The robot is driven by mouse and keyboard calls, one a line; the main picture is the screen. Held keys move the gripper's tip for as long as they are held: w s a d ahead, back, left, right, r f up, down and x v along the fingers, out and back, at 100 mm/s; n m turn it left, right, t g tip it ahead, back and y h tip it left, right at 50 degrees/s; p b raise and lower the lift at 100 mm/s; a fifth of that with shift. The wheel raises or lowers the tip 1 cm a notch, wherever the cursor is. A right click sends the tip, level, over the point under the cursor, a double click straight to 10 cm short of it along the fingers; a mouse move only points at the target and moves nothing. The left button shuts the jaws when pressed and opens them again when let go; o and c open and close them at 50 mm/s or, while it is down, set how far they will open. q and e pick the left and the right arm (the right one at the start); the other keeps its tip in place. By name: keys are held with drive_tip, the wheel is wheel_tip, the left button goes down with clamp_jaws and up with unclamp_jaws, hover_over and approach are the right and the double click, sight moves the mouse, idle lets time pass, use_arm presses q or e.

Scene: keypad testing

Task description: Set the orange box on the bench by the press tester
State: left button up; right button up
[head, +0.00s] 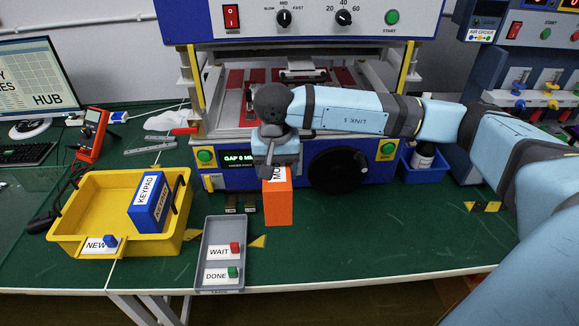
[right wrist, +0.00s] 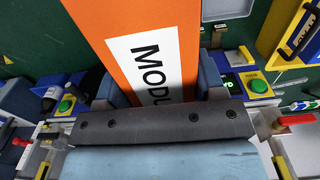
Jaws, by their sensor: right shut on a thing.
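The orange box (head: 278,206) is upright in front of the press tester (head: 310,22), the large blue and white machine at the back of the green bench (head: 370,235). My right gripper (head: 275,166) is shut on the top of the box. The right wrist view shows the orange box (right wrist: 100,25) with its white label between the two fingers of my right gripper (right wrist: 160,85). I cannot tell whether the box's bottom touches the bench. My left gripper is not in view.
A yellow bin (head: 80,236) with a blue keypad box (head: 152,203) stands at left. A grey tray (head: 223,228) with WAIT and DONE labels lies just left of the orange box. A blue bin (head: 424,168) with a bottle is at right. The bench right of the box is clear.

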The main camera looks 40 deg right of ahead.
wheel_tip(320, 180, down, 20)
drive_tip(key=p, duration=0.1)
idle(0.4)
drive_tip(key=shift+f, duration=0.2)
drive_tip(key=o, duration=1.1)
drive_tip(key=shift+c, duration=0.2)
drive_tip(key=shift+r, duration=0.1)
